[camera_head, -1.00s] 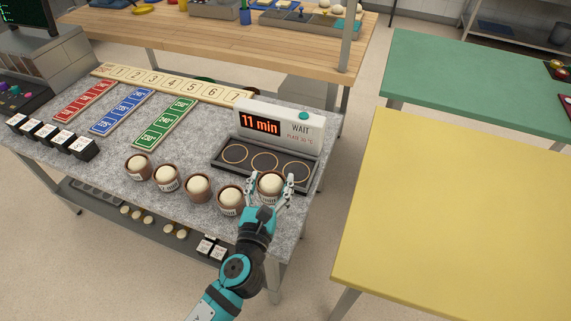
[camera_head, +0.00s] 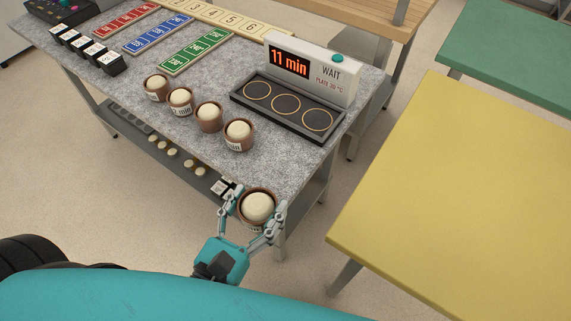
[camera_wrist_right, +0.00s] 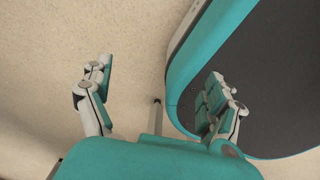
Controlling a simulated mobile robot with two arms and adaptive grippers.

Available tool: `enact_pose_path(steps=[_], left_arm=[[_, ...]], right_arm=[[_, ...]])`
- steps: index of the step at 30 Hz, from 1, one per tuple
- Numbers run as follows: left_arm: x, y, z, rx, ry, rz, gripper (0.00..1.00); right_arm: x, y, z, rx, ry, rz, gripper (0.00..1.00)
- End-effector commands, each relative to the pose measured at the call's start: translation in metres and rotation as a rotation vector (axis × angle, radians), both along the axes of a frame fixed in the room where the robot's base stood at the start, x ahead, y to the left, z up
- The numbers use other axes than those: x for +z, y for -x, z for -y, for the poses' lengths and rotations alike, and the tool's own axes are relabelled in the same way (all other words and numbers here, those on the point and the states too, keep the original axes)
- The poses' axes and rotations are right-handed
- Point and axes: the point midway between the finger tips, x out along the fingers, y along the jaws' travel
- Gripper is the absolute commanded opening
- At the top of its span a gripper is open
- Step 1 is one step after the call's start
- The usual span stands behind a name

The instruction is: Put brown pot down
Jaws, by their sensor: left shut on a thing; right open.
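My left gripper (camera_head: 250,219) is shut on a brown pot (camera_head: 257,208) with a pale dough-like ball in it, with a finger on each side. The pot is upright and shows over the front edge of the grey speckled counter (camera_head: 300,165); its height cannot be told. Several like pots stand in a row on the counter, the nearest one (camera_head: 239,136) up and left of the held pot. My right gripper (camera_wrist_right: 153,88) shows in the right wrist view, open and empty, with floor behind it.
A plate device (camera_head: 287,108) with three ringed spots, all empty, stands at the counter's right end; its display reads "11 min" and "WAIT". Black-and-white blocks (camera_head: 110,62) stand at left. A yellow table (camera_head: 450,190) is at right, across a floor gap.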

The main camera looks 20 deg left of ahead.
Motion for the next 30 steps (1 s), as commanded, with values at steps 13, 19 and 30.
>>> enact_pose_path(steps=[13, 19, 30], left_arm=[[0.006, -0.057, -0.006, -0.002, -0.007, 0.011, 0.25], [-0.001, -0.111, -0.012, 0.000, -0.005, 0.007, 0.25], [-0.019, -0.158, -0.016, 0.001, 0.001, 0.001, 0.25]], right_arm=[[0.018, 0.000, -0.025, -0.004, -0.031, -0.001, 0.90], [0.038, 0.001, -0.019, -0.002, -0.023, -0.001, 0.90], [0.041, 0.001, -0.012, -0.003, -0.016, 0.000, 0.90]])
